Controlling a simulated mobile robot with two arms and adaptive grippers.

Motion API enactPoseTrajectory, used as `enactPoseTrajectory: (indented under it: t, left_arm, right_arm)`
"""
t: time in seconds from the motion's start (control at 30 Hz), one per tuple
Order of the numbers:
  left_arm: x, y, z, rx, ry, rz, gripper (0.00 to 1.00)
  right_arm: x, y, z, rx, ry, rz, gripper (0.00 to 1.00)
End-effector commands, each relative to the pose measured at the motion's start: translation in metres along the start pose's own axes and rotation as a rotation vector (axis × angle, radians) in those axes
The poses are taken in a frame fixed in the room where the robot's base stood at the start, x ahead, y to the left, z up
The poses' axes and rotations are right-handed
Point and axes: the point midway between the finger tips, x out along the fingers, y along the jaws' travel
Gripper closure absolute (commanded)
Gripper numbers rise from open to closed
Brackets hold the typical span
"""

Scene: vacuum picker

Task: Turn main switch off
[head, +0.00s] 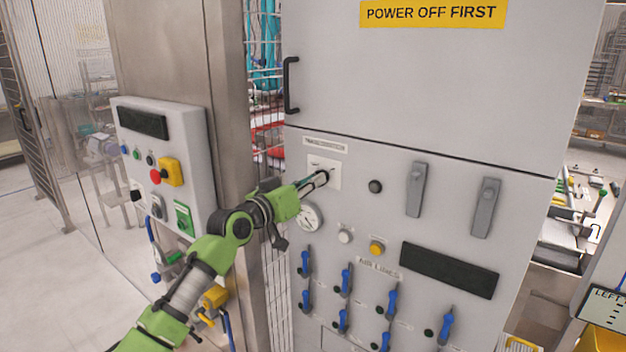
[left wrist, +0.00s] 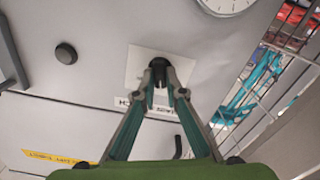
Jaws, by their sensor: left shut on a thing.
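The main switch is a dark rotary knob on a white square plate (head: 316,166) on the grey cabinet front, under a small label strip. My left gripper (head: 325,177) reaches it from the left in the head view. In the left wrist view my left gripper (left wrist: 160,92) has its two fingertips closed on the sides of the black switch knob (left wrist: 158,66), in front of the white plate (left wrist: 138,68). The fingers partly hide the knob, and I cannot tell its exact angle. My right gripper is not in view.
A round gauge (head: 309,216) sits just below the plate. A black button (head: 375,186) and grey lever handles (head: 416,190) are to the right. Blue valve levers (head: 346,281) are below. A control box (head: 165,165) with a red button is on the left post.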

Motion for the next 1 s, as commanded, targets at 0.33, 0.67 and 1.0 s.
enactPoseTrajectory:
  t: [0.33,0.67,1.0]
  left_arm:
    - [0.0,0.0,0.0,-0.291,-0.003,0.0,1.0]
    - [0.0,-0.001,0.001,-0.447,-0.003,-0.001,1.0]
    - [0.0,-0.002,0.002,-0.488,-0.002,-0.001,1.0]
  right_arm:
    - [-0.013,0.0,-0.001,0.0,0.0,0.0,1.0]
    - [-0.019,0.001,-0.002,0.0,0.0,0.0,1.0]
    - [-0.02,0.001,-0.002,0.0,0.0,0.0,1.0]
